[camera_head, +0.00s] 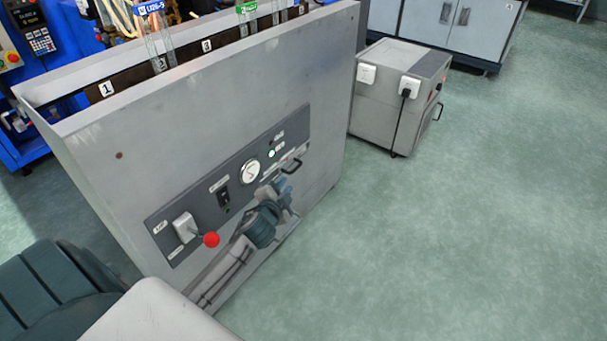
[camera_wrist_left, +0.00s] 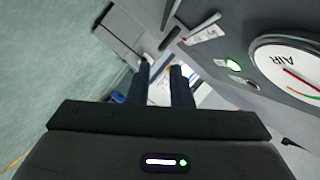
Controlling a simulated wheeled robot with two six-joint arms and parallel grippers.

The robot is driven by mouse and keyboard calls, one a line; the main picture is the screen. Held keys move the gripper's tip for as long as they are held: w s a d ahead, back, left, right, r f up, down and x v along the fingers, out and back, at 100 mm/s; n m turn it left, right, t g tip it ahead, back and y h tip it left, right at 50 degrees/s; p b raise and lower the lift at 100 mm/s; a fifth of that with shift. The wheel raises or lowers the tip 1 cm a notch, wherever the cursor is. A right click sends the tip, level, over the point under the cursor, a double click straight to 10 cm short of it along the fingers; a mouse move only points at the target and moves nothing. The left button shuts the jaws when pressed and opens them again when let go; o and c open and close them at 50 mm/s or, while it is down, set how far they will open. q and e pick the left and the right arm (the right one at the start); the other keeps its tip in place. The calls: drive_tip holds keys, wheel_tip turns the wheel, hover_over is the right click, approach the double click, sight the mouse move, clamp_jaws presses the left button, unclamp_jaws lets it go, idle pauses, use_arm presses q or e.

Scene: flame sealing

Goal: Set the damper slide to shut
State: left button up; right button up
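The damper slide's black handle (camera_head: 291,167) sits at the right end of the dark control panel (camera_head: 170,215) on the grey cabinet front. The left wrist view shows dark handle parts (camera_wrist_left: 170,39) beyond the fingertips, beside a white label (camera_wrist_left: 204,33). Whether the slide stands at open or shut is too small to read. My left gripper (camera_head: 287,192) is just below the handle in the head view, apart from it as far as I can tell. In the left wrist view the fingers (camera_wrist_left: 161,70) are apart with nothing between them. My right gripper is not in view.
The panel also has a round air gauge (camera_head: 250,172), a green lamp (camera_head: 272,153), a black switch (camera_head: 223,196) and a red-knobbed lever (camera_head: 211,240). A grey box with sockets (camera_head: 385,115) stands beyond the cabinet. The floor on the right is clear.

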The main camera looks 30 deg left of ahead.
sight(295, 168)
use_arm(q)
drive_tip(key=b+x, duration=0.1)
drive_tip(key=x, duration=0.4)
drive_tip(key=b+x, duration=0.1)
drive_tip(key=x, duration=0.4)
drive_tip(key=shift+w+r, duration=0.15)
drive_tip(key=shift+w, duration=0.3)
clamp_jaws()
